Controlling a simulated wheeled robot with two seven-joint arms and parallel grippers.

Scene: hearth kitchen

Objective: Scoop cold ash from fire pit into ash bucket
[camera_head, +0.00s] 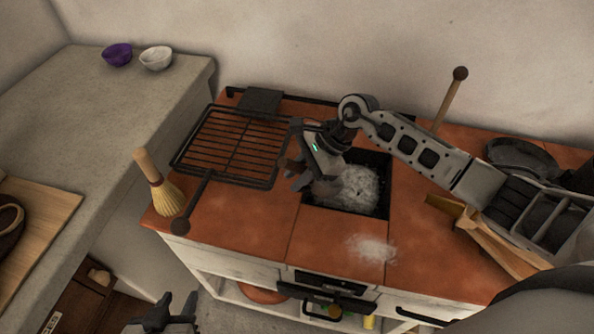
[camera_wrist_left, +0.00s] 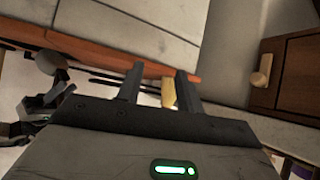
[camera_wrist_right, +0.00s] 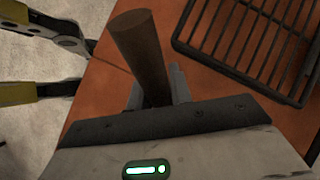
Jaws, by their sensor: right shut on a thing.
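The fire pit (camera_head: 378,206) is a dark square opening in the terracotta counter. Pale grey ash (camera_head: 356,187) is heaped in it. My right gripper (camera_head: 300,178) is over the pit's left edge, shut on a brown wooden handle (camera_wrist_right: 140,45), which stands between its fingers in the right wrist view. The tool's working end is hidden or blends with the ash in the head view. My left gripper (camera_head: 166,316) is low in front of the counter. Its fingers (camera_wrist_left: 158,85) are apart and empty in the left wrist view. I cannot make out the ash bucket.
A pale ash smear (camera_head: 371,249) lies on the counter before the pit. A grill grate (camera_head: 235,146) and an upright brush (camera_head: 165,193) are to the left. A wooden bellows-like object (camera_head: 490,238) and a dark pan (camera_head: 520,158) are to the right, near my right arm.

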